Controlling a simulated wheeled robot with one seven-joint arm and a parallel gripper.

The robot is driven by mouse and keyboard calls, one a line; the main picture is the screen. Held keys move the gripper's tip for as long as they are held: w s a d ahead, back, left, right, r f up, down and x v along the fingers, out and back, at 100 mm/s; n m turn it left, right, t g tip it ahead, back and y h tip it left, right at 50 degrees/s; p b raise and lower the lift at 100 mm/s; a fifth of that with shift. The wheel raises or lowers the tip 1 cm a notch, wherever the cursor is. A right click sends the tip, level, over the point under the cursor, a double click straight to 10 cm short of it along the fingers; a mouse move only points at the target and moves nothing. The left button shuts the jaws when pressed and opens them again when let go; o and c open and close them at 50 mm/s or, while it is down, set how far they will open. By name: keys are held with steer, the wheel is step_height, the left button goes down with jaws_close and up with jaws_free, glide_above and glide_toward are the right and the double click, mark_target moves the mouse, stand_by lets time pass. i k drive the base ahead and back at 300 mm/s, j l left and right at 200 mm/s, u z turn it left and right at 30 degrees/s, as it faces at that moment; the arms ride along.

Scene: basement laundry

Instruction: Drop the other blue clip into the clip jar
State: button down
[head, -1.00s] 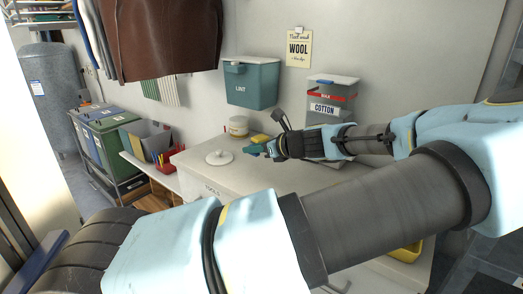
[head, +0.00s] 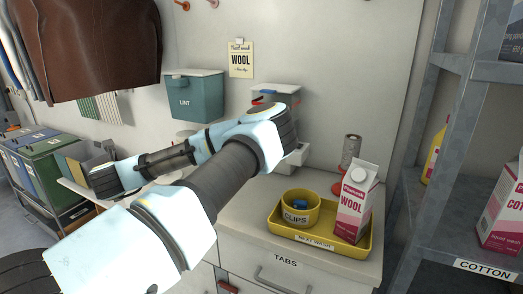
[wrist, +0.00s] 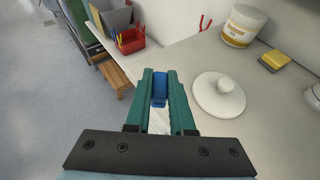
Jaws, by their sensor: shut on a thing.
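My gripper (wrist: 160,76) is shut on a blue clip (wrist: 159,88), held between its green fingertips in the wrist view. Below it are the edge of the countertop and the floor. In the head view, my arm reaches left and the fingertips cannot be made out. The clip jar (head: 313,212) is a round yellow tub labelled CLIPS, standing upright in a yellow tray (head: 365,243) on the right part of the counter. Something blue (head: 299,204), seemingly a clip, lies inside it. My gripper is far to the left of the jar.
A pink and white WOOL carton (head: 354,203) stands right of the jar in the tray. A white lid (wrist: 219,94), a white tub (wrist: 243,25) and a yellow sponge (wrist: 275,61) are near my gripper. A metal shelf (head: 463,150) stands at the right.

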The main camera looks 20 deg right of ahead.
mark_target(302, 220)
steer(key=k+l+u, duration=0.1)
steer(key=u, duration=0.25)
steer(key=k+l+u, duration=0.1)
steer(key=u, duration=0.25)
steer(key=k+l+u, duration=0.15)
steer(key=u, duration=0.25)
steer(key=k+l+u, duration=0.2)
steer(key=k, duration=0.45)
steer(key=k+l+u, duration=0.15)
steer(key=k, duration=0.5)
